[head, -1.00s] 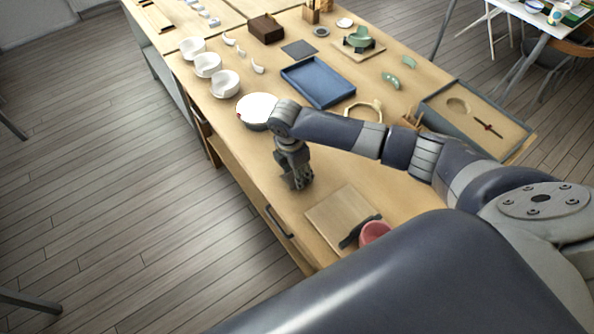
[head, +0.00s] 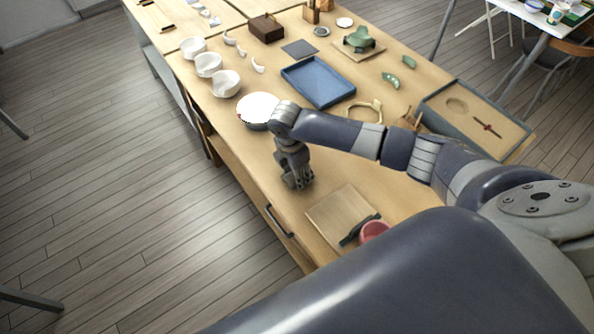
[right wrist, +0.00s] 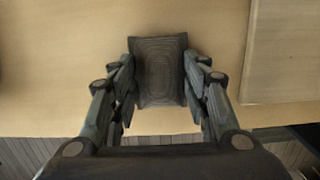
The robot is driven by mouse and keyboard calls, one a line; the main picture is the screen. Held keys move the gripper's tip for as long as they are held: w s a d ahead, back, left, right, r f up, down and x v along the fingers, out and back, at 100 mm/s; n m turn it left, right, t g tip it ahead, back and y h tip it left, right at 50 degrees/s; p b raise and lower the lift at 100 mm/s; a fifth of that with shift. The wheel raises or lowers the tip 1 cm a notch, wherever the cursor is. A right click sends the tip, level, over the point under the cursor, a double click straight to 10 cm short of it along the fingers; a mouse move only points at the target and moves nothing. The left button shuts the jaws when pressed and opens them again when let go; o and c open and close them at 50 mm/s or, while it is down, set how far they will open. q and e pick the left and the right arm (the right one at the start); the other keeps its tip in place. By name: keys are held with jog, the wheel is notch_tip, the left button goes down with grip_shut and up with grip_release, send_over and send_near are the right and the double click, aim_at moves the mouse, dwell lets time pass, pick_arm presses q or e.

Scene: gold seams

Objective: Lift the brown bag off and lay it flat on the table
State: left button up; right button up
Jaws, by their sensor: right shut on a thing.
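The brown bag (right wrist: 158,72) is a small, dark, pillow-like thing with stitched lines in the right wrist view. My right gripper (right wrist: 158,88) is shut on it, with a finger on each side. In the head view my right gripper (head: 298,182) points down over the near part of the wooden table (head: 335,165), and it hides the bag there. I cannot tell whether the bag touches the table. My left gripper is not in view.
A wooden board (head: 340,208) lies near the gripper, with a red cup (head: 373,231) beside it. A blue tray (head: 318,82) and several white cups lie farther back. Bare tabletop surrounds the gripper.

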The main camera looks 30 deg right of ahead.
jog(key=shift+f, duration=0.2)
jog(key=o, duration=1.3)
jog(key=shift+o, duration=0.6)
jog(key=o, duration=0.4)
jog(key=shift+c, duration=0.2)
notch_tip(320, 180, up, 8)
jog(key=p, duration=0.8)
